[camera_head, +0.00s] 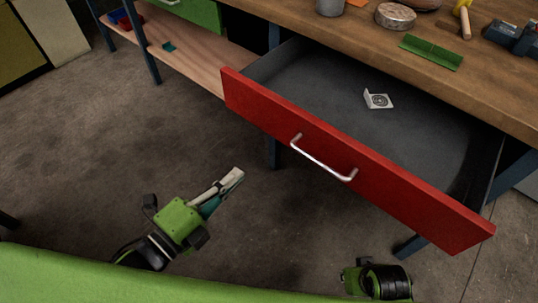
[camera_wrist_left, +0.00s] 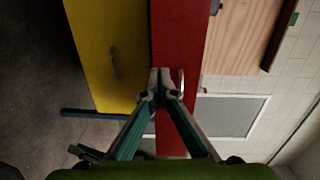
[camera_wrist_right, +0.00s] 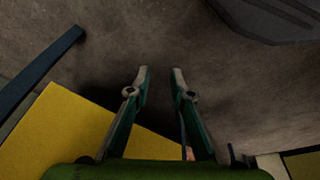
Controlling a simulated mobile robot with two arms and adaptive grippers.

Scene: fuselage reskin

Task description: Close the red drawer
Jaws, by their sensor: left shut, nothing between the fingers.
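The red drawer (camera_head: 350,160) stands pulled out from under the wooden workbench, with a silver bar handle (camera_head: 322,160) on its front. A small white bracket (camera_head: 378,99) lies inside it. My left gripper (camera_head: 236,176) is shut and empty, below and left of the handle, apart from the front. In the left wrist view a red front (camera_wrist_left: 178,40) with a handle (camera_wrist_left: 181,82) shows behind the shut fingertips (camera_wrist_left: 160,74). My right gripper (camera_wrist_right: 160,71) is open and empty over bare floor in the right wrist view; its fingers are out of the head view.
The bench top (camera_head: 300,10) carries a green angle piece (camera_head: 431,52), a round tin (camera_head: 396,16), a hammer (camera_head: 464,20) and a blue tool (camera_head: 515,37). A lower shelf (camera_head: 195,55) lies left of the drawer. The floor (camera_head: 110,140) left of the drawer is clear.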

